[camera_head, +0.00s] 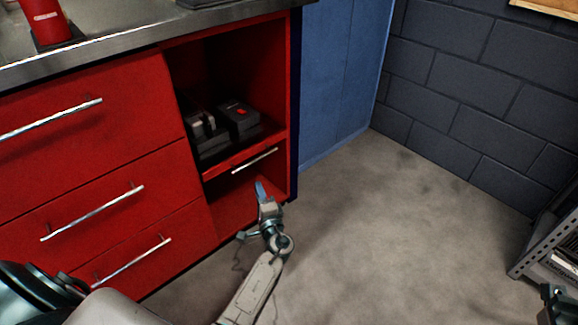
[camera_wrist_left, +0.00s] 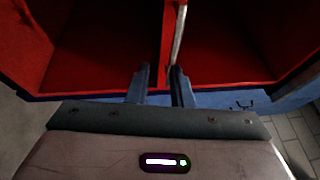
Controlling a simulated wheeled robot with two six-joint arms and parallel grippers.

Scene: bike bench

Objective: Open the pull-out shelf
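The pull-out shelf (camera_head: 222,159) is a red board in the open bay at the right end of the red cabinet, with a thin silver handle (camera_head: 255,161) on its front edge. Its edge and handle (camera_wrist_left: 179,35) also show in the left wrist view. My left gripper (camera_head: 262,190) is just below and in front of the handle. In the left wrist view its two fingers (camera_wrist_left: 160,84) are apart with nothing between them, close to the shelf edge. Whether a finger touches the handle cannot be told. A dark piece of my right gripper (camera_head: 556,304) shows at the lower right edge.
Closed red drawers (camera_head: 90,150) with silver handles are at left. A grey metal rack (camera_head: 546,245) stands at right. The floor (camera_head: 390,230) between is clear.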

